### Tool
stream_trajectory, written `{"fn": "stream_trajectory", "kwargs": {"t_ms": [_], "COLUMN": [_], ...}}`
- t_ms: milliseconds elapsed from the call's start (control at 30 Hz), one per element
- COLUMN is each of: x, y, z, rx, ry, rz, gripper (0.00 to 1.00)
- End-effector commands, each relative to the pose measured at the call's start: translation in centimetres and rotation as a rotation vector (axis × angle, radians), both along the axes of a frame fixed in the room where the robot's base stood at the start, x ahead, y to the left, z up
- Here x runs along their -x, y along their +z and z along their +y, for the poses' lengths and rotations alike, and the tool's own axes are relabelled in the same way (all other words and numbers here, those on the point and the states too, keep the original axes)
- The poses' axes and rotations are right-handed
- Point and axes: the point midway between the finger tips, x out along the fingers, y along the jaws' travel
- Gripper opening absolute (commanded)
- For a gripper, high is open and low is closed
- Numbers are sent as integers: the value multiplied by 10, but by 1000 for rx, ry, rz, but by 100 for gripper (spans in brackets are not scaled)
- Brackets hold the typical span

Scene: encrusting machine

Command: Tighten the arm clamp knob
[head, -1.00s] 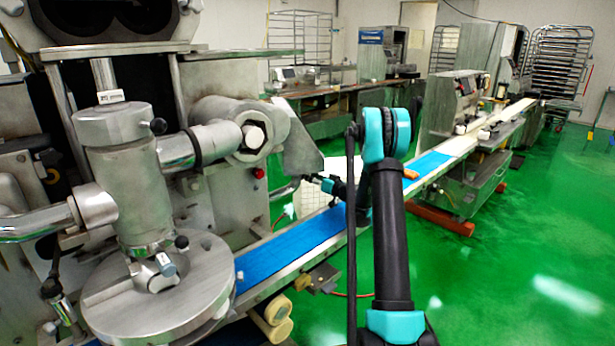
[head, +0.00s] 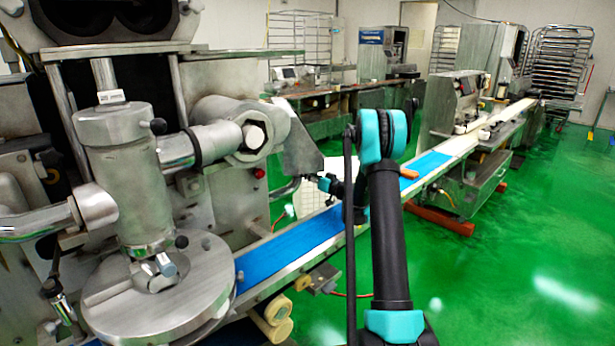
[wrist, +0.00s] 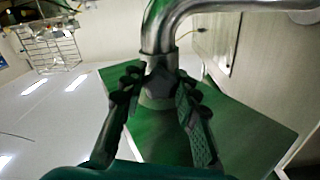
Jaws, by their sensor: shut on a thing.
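The arm clamp knob (wrist: 160,80) is a dark, faceted piece at the end of a bent shiny metal pipe (wrist: 172,22) in the wrist view. My gripper (wrist: 158,84) is shut on it, with one dark ridged finger on each side. The lower part of the knob blends into the shadow between the fingers. In the head view, the end of my gripper (head: 309,178) reaches left to a curved metal pipe (head: 286,190) beside the machine. The knob itself is too small to make out there.
The large steel encrusting machine (head: 215,195) fills the left, with a round disc (head: 150,310) in front. A blue conveyor belt (head: 290,243) runs diagonally below my gripper. Other machines (head: 455,100) stand behind. The green floor (head: 520,240) at right is open.

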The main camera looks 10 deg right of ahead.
Motion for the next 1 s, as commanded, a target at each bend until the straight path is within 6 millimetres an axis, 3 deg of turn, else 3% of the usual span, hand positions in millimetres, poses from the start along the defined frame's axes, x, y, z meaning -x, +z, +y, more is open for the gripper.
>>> {"fn": "stream_trajectory", "kwargs": {"t_ms": [533,567,700,1000], "x": [0,0,0,0], "y": [0,0,0,0], "z": [0,0,0,0], "rx": [-108,-108,-108,-108], "ry": [0,0,0,0], "rz": [79,79,78,78], "gripper": [1,32,50,52]}}
